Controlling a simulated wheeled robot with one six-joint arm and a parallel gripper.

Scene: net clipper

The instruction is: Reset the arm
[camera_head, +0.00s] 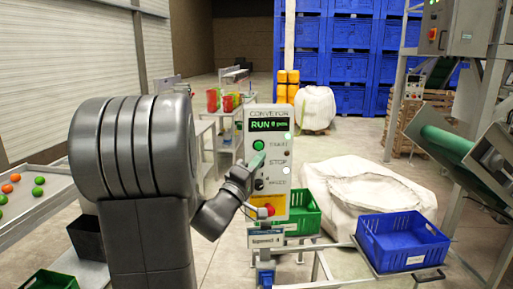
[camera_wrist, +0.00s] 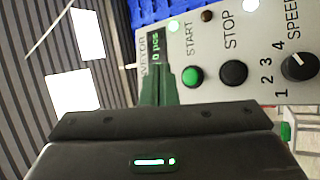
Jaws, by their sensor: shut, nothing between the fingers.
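My gripper (camera_head: 257,161) is shut and empty, its green fingers in front of the conveyor control panel (camera_head: 282,125). In the wrist view the fingers (camera_wrist: 156,88) point at the panel, just left of the lit green START button (camera_wrist: 193,76). In the head view the fingertips sit just below that button (camera_head: 259,145); I cannot tell whether they touch the panel. The display (camera_head: 263,125) reads RUN. The black STOP button (camera_wrist: 233,73) and the speed knob (camera_wrist: 299,66) show in the wrist view.
A red button on yellow (camera_head: 268,210) is low on the panel. A blue crate (camera_head: 400,243) stands at the right, with a white sack (camera_head: 365,195) behind it. A green crate (camera_head: 304,212) is beside the panel. A tray with coloured balls (camera_head: 30,200) is at the left.

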